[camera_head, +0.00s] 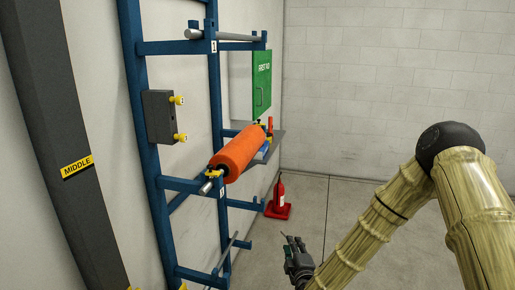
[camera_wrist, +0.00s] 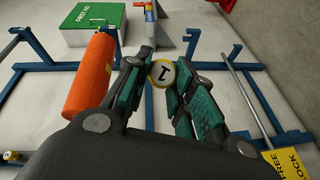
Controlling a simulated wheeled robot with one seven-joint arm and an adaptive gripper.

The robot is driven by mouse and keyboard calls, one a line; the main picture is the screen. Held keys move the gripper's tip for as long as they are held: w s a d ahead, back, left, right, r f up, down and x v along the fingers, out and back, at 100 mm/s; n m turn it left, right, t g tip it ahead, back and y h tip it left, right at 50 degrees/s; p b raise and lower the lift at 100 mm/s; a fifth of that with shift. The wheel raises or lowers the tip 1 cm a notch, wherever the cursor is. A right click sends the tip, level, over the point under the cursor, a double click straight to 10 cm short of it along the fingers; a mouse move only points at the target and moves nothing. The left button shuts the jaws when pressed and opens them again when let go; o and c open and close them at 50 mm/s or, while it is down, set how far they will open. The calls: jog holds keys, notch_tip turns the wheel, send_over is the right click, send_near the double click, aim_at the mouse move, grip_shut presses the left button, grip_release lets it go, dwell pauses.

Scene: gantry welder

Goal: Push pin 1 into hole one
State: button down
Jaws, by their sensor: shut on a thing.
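Pin 1 (camera_wrist: 162,73), with a round yellow-rimmed head and a white face marked 1, sits between the green-padded fingers of my gripper (camera_wrist: 160,80) in the wrist view. The fingers are shut on it. Its shaft is hidden. In the head view my gripper (camera_head: 293,243) is low at the bottom centre, in front of the grey floor and right of the blue rack (camera_head: 221,120); the pin cannot be made out there. I cannot make out hole one in either view.
An orange roll (camera_head: 238,153) lies on the rack. A dark box (camera_head: 157,116) with yellow knobs is on the wall side. Floor at centre right is clear.

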jog(key=w+a+r+n+y+p, duration=0.1)
jog(key=w+a+r+y+p, duration=0.2)
jog(key=r, duration=0.8)
jog(key=w+a+r+n+g+y, duration=0.1)
jog(key=w+a+r+n, duration=0.2)
jog(key=r, duration=0.7)
jog(key=w+a+r+y+p, duration=0.1)
jog(key=w+a+r+p, duration=0.3)
jog(key=r, duration=0.7)
jog(key=s+a+r+n+g+y, duration=0.1)
jog(key=s+r+y, duration=0.1)
jog(key=r, duration=1)
jog(key=s+a+r+n+g+y+p, duration=0.1)
jog(key=s+r+n+g+y, duration=0.1)
jog(key=r, duration=1)
jog(key=s+a+r+n+g+y+p, duration=0.1)
jog(key=s+a+r+y, duration=0.1)
jog(key=r, duration=1)
jog(key=shift+s+r+n+g, duration=0.3)
jog(key=shift+s+r+n, duration=0.1)
jog(key=shift+s, duration=0.1)
jog(key=shift+s+a+f+b, duration=0.1)
jog(key=shift+b, duration=0.4)
